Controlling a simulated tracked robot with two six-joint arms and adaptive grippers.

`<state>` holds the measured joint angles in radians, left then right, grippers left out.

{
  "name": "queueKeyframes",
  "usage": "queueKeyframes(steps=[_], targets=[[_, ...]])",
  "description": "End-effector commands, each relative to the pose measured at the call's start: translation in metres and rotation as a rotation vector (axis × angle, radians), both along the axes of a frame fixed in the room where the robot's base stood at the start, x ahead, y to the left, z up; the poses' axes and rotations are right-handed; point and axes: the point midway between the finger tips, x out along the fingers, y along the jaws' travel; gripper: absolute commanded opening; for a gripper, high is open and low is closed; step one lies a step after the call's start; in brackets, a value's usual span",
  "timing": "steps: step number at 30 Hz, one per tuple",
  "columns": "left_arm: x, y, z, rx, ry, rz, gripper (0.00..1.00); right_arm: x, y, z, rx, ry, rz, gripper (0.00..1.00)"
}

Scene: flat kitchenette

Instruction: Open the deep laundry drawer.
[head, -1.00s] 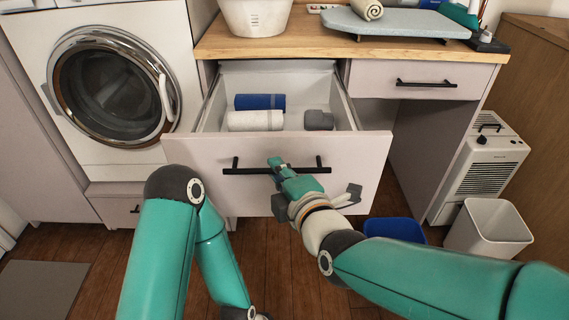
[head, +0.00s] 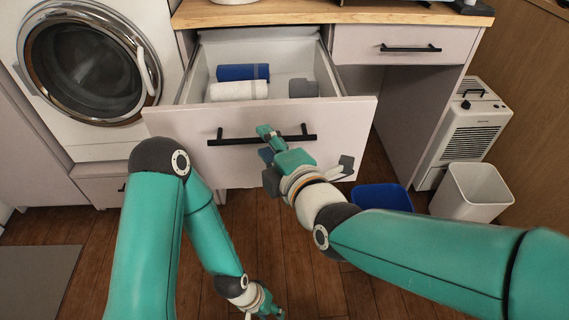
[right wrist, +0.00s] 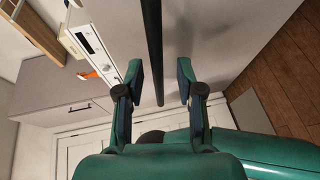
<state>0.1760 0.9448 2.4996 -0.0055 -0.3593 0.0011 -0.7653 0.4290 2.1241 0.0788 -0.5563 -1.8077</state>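The deep drawer (head: 330,130) under the wooden counter stands pulled well out. Its black bar handle (head: 225,141) runs across the front panel. Inside lie a blue roll (head: 243,72), a white roll (head: 238,91) and a grey item (head: 302,88). My right gripper (head: 265,144) is at the middle of the handle. In the right wrist view, its two fingers (right wrist: 160,82) are apart, with the dark handle bar (right wrist: 152,40) between them and a gap on each side. My left gripper (head: 268,306) hangs low over the floor, small and partly cut off, its fingers unclear.
A washing machine (head: 85,65) stands left of the drawer. A shallow drawer (head: 400,45) at the upper right is shut. A blue bin (head: 383,197), a white bin (head: 472,192) and a white appliance (head: 465,130) stand at the right. A grey mat (head: 38,283) lies at lower left.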

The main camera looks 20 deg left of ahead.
Motion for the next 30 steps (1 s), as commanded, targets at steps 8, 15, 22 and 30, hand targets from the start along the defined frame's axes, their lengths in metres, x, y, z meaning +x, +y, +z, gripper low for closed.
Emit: queueKeyframes(steps=[8,15,22,30], targets=[[0.000,0.000,0.000,0.000,0.000,0.000,0.40,-0.039,-0.039,0.010,0.000,-0.001,0.002,0.37],[0.000,0.000,0.000,0.000,0.000,0.000,0.40,-0.065,-0.065,0.016,-0.001,0.000,0.002,0.37],[0.000,0.000,0.000,0.000,0.000,0.000,0.40,-0.073,-0.072,0.017,-0.002,0.001,0.002,0.37],[0.000,0.000,-0.001,0.000,0.000,0.000,0.40,-0.073,-0.072,0.017,-0.002,0.002,0.002,0.37]])
